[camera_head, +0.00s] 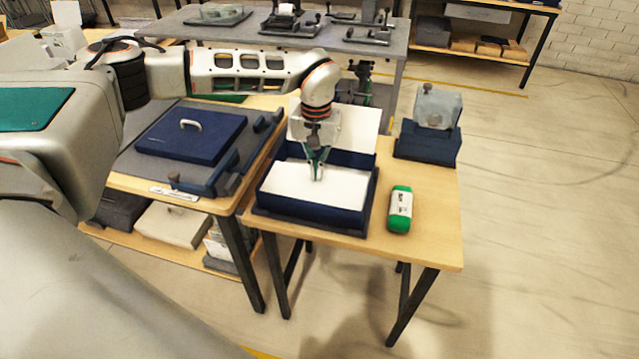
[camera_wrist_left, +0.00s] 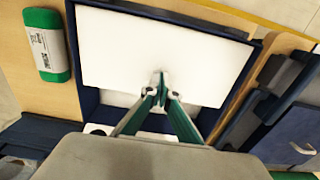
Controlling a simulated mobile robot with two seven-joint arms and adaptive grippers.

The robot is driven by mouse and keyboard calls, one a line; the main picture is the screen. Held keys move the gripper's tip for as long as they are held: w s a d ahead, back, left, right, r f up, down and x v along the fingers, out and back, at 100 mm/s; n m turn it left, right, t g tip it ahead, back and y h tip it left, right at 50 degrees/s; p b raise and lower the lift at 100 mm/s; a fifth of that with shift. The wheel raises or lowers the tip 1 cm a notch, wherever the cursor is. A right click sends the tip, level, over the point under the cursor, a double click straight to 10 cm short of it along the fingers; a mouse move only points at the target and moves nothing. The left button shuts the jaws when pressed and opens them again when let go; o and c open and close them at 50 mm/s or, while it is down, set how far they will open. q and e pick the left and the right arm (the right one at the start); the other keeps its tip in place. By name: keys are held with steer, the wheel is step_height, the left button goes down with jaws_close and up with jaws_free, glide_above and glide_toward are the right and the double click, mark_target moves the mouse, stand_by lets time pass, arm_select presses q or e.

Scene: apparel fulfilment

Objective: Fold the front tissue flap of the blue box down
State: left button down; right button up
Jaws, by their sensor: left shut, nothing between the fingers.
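The blue box (camera_head: 308,211) stands on the small wooden table. Its front tissue flap (camera_head: 345,187) is a white sheet lying nearly flat across the front part of the box opening. It fills much of the left wrist view (camera_wrist_left: 140,45). Another white flap (camera_head: 358,128) stands up and tilts back at the rear of the box. My left gripper (camera_head: 317,176) is shut and empty, pointing down with its fingertips at the front flap, near its inner edge. In the left wrist view the fingertips (camera_wrist_left: 160,84) overlap that edge; I cannot tell whether they press on it. My right gripper is not in view.
On the left table are a blue lid (camera_head: 190,139) with a handle and a blue bar tool (camera_head: 222,172). The table's front right is clear.

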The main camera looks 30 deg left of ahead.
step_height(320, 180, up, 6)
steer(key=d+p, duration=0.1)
steer(key=p, duration=0.6)
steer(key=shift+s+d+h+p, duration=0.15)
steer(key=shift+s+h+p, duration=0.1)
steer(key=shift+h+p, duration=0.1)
